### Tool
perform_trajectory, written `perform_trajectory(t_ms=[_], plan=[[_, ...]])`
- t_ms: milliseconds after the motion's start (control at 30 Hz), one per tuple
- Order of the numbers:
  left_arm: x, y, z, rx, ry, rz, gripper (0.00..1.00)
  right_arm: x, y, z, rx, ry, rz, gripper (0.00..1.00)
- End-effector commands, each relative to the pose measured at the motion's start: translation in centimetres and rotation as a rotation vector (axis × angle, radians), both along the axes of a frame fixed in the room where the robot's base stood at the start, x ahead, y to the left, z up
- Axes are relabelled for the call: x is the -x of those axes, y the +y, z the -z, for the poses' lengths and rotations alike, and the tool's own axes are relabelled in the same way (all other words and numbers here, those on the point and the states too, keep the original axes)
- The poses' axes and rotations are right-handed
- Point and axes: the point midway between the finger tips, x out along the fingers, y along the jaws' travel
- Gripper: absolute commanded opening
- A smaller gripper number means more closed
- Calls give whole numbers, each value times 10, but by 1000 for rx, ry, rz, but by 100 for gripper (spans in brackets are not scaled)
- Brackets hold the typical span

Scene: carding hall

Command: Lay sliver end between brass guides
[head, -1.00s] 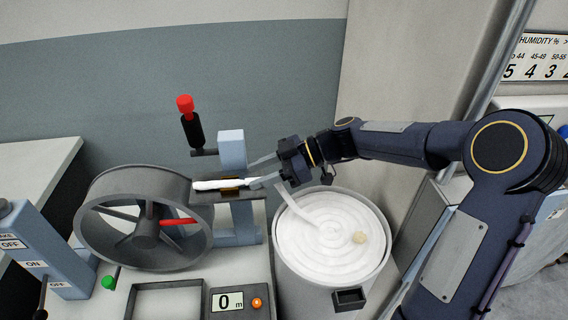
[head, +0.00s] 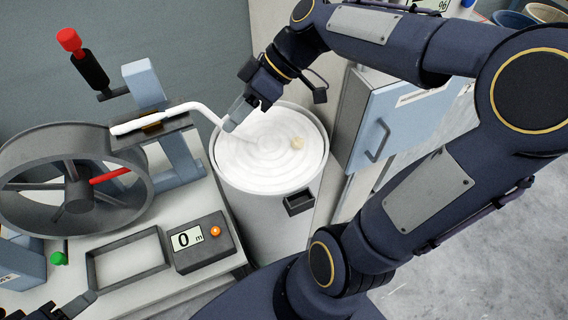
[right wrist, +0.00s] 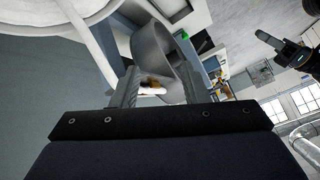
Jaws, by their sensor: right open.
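The white sliver (head: 182,108) lies over the brass guides (head: 152,128) beside the grey wheel (head: 70,180). Its end reaches the wheel's rim, and its other part bends down toward the can (head: 222,190) of coiled sliver. My right gripper (head: 231,122) is open, above the can's left rim and right of the guides. The head view does not show clearly whether it touches the sliver. In the right wrist view, the open fingers (right wrist: 157,92) stand apart, with the white sliver (right wrist: 152,90) visible beyond them. My left gripper (head: 78,304) is partly in view at bottom left; its jaw state is unclear.
A crank with a red knob (head: 69,39) rises behind the wheel. An empty dark tray (head: 128,258) and a counter reading 0 m (head: 200,242) are on the table in front. A blue cabinet door (head: 392,125) stands right of the can.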

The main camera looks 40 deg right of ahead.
Motion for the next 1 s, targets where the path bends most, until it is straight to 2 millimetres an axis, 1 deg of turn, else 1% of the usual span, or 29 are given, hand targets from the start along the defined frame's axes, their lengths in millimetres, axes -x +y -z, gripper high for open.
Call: perform_trajectory(t_ms=[33,100,200,300,333,433,533,1000], plan=[[0,0,0,0,0,0,50,28,1,5,53,55,109,41],[0,0,0,0,0,0,50,59,-3,17,98,133,291,41],[0,0,0,0,0,0,50,93,-9,36,115,199,531,41],[0,0,0,0,0,0,50,116,-14,53,96,234,712,41],[0,0,0,0,0,0,50,121,-14,57,87,240,751,41],[0,0,0,0,0,0,50,130,-17,67,60,255,846,41],[0,0,0,0,0,0,50,133,-17,71,48,261,885,41],[0,0,0,0,0,0,50,133,-17,71,46,265,888,41]])
